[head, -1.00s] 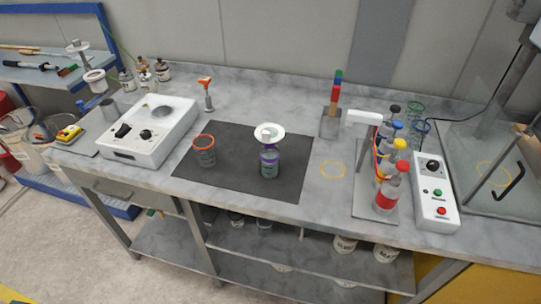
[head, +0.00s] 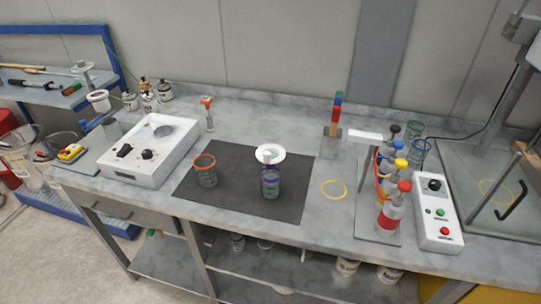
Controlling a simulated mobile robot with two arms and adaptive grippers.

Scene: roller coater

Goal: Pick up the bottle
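The task's bottle could be one of several capped bottles in a row on the right of the bench. The nearest is a clear bottle with a red cap and red band (head: 391,210). Behind it stand a yellow-capped bottle (head: 397,172), a blue-capped one (head: 400,147) and a dark-capped one (head: 393,131). They are upright on a grey stand plate (head: 366,222). More small bottles (head: 148,100) stand at the back left. Neither of my grippers shows in the head view.
A black mat (head: 225,205) holds an orange-rimmed beaker (head: 205,172) and a purple-rimmed container (head: 270,184) by a white dish (head: 271,153). A white hotplate unit (head: 150,150) is left. A control box (head: 438,215) stands right of the bottles. A yellow ring mark (head: 334,189) lies on clear bench.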

